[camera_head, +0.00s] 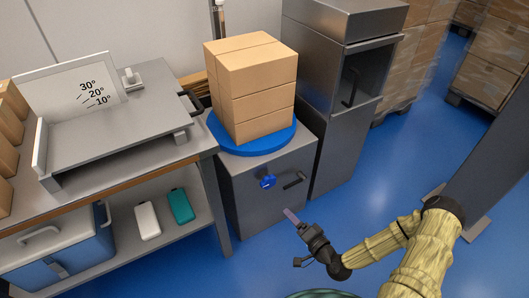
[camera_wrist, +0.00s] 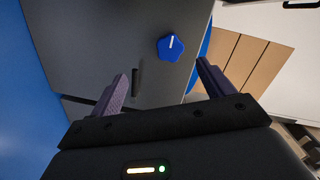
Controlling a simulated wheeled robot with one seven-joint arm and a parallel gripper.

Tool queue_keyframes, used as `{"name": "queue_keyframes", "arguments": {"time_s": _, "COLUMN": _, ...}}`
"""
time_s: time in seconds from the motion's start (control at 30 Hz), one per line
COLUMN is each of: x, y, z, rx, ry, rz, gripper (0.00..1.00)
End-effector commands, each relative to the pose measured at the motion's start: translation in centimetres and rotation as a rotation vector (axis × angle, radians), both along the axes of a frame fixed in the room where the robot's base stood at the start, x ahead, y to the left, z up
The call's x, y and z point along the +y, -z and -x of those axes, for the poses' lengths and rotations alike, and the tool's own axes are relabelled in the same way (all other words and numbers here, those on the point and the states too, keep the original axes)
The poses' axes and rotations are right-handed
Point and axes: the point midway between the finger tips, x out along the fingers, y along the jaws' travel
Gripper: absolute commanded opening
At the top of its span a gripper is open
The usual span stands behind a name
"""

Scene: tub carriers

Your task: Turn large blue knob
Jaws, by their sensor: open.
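The large blue knob (camera_head: 267,182) is on the front of a grey cabinet (camera_head: 245,208), below a blue round turntable. In the wrist view the knob (camera_wrist: 170,47) is star-shaped with a white pointer line. It lies ahead of my gripper, between the lines of the two fingers and nearer the right one. My gripper (camera_head: 291,215) is below and to the right of the knob in the head view. In the wrist view my gripper (camera_wrist: 160,83) has its fingers wide apart with nothing between them. The knob is apart from both fingers.
A dark bar handle (camera_head: 294,180) is beside the knob on the cabinet front. Stacked cartons (camera_head: 253,85) stand on the blue turntable (camera_head: 225,142). A workbench (camera_head: 205,143) is at the left and a taller grey cabinet (camera_head: 335,150) at the right. The blue floor in front is clear.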

Motion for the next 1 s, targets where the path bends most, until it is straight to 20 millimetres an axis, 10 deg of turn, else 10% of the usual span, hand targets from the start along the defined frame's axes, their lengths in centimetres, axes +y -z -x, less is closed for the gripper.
{"name": "queue_keyframes", "arguments": {"time_s": 0.47, "x": -3.8, "y": -1.3, "z": 0.3, "rx": 0.217, "ry": -0.301, "rz": 0.658, "gripper": 0.81}}
{"name": "queue_keyframes", "arguments": {"time_s": 1.0, "x": -9.8, "y": -12.8, "z": 2.7, "rx": 0.475, "ry": -0.337, "rz": 1.168, "gripper": 0.81}}
